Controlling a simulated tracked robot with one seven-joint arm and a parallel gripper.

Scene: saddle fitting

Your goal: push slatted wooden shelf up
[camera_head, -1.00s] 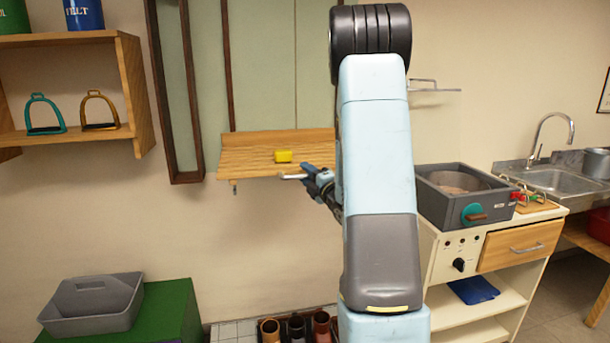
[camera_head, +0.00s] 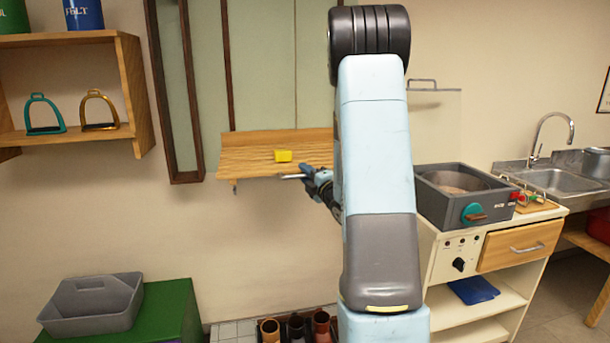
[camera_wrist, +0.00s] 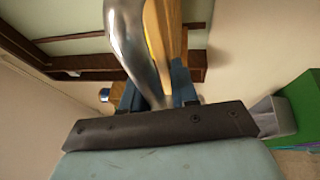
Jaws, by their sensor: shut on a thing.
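The slatted wooden shelf (camera_head: 248,160) is on the wall left of my arm in the head view, with a yellow block (camera_head: 283,156) on it. Its right end is hidden behind my arm. My gripper (camera_head: 312,180) is at the shelf's front edge, beside a short silver bar (camera_head: 292,176). In the wrist view, my gripper (camera_wrist: 155,98) is shut on a shiny curved metal bar (camera_wrist: 130,40), with a wooden edge (camera_wrist: 172,40) close beside it. How the bar joins the shelf is hidden.
Dark wooden frames (camera_head: 185,90) stand on the wall above the shelf. A wall cabinet (camera_head: 133,95) with stirrups is at left. Below are a grey caddy (camera_head: 92,305) on a green box and several cups (camera_head: 297,328). A grey basin unit (camera_head: 465,195) stands right of my arm.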

